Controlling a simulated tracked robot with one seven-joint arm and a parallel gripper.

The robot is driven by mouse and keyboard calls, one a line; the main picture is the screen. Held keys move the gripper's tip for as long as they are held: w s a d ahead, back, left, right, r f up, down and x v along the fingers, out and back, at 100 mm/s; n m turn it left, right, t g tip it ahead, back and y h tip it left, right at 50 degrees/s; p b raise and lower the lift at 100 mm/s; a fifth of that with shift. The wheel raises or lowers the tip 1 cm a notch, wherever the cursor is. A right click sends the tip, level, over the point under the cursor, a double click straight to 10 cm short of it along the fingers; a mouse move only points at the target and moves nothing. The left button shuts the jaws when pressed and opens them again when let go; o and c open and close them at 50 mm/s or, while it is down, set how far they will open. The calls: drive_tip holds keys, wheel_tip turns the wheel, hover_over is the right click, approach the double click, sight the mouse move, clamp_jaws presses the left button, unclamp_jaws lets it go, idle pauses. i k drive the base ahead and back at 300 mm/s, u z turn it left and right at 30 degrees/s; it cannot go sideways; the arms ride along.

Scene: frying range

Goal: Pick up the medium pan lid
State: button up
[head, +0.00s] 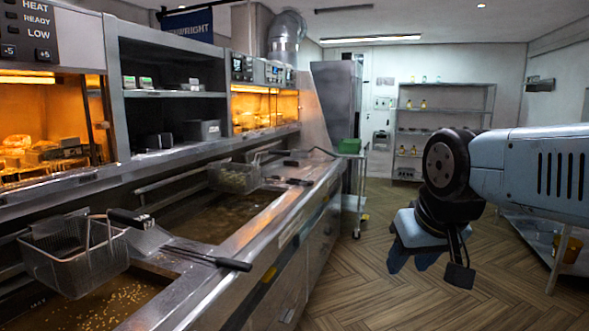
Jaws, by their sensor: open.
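I cannot make out a medium pan lid anywhere in the head view. My gripper (412,262) hangs from the arm at the right of the picture, pointing down over the wooden floor. Its blue fingers are apart, and nothing shows between them. It is to the right of the fryer counter and clear of it.
The fryer counter (300,213) runs along the left, with a near wire basket (75,262), a farther basket (235,179) and a long-handled utensil (205,258). A cart with a green box (348,147) and a shelf rack (445,132) stand behind. Floor (385,300) is open.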

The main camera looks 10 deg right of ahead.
sight(291, 164)
drive_tip(key=i, duration=0.85)
drive_tip(key=u, duration=0.15)
drive_tip(key=k, duration=1.05)
drive_tip(key=z, duration=0.7)
drive_tip(key=i, duration=1.15)
drive_tip(key=z, duration=0.6)
drive_tip(key=i, duration=2.2)
drive_tip(key=u, duration=0.65)
